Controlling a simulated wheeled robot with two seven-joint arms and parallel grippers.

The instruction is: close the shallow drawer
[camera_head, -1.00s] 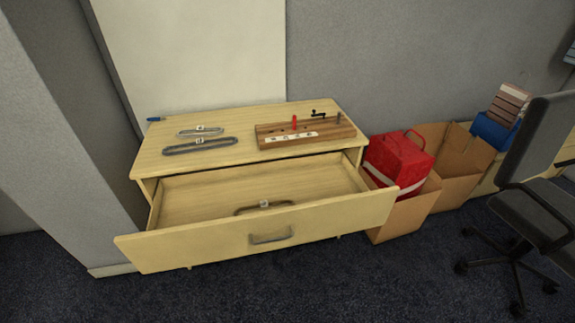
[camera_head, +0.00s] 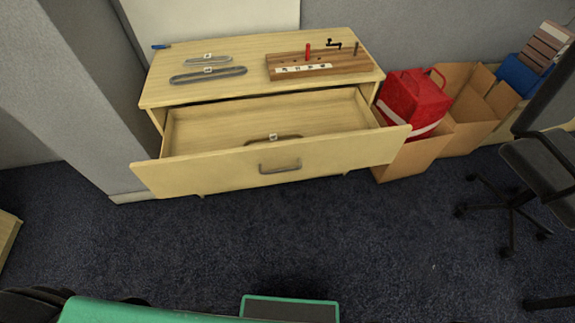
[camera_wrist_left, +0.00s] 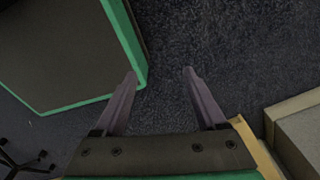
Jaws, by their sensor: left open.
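The shallow drawer (camera_head: 215,174) is pulled well out of the light wood cabinet (camera_head: 160,91) in the head view. Its front panel carries a grey bar handle (camera_head: 280,168). A grey handle-shaped piece with a white tag (camera_head: 272,138) lies inside the drawer. My left gripper (camera_wrist_left: 160,73) shows in the left wrist view, its two fingers apart over dark carpet with nothing between them. It is not visible in the head view, so its distance from the drawer cannot be told. My right gripper is not in view.
On the cabinet top lie grey handles with tags (camera_head: 208,75) and a wooden block with pegs (camera_head: 318,65). Cardboard boxes (camera_head: 475,125), one holding a red bag (camera_head: 412,98), stand at the right. An office chair (camera_head: 545,165) is farther right. Dark carpet (camera_head: 300,225) before the drawer is clear.

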